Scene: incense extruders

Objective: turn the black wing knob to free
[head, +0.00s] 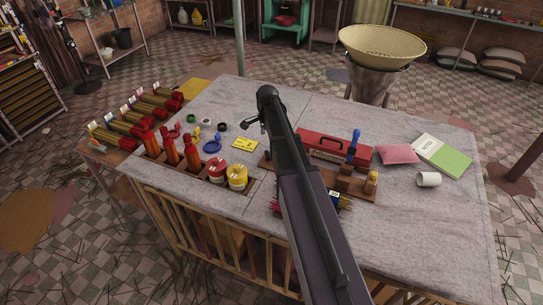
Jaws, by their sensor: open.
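I cannot pick out a black wing knob in the head view. Small coloured ring-like parts lie left of my arm, among them a black one (222,126) and a blue one (212,147). My arm reaches from the bottom edge over the table (420,235). My gripper (251,122) is at its far end, mostly hidden by my arm; only a small part shows on the left. It is open, above the table right of the small rings. I cannot tell what is between or below its fingers.
Orange-red bottles (170,149), a red pot (217,171) and a yellow pot (237,177) stand at the front left. A red toolbox (322,146), a blue-handled tool (354,143) and a white cup (428,180) are right of my arm. The right front tabletop is clear.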

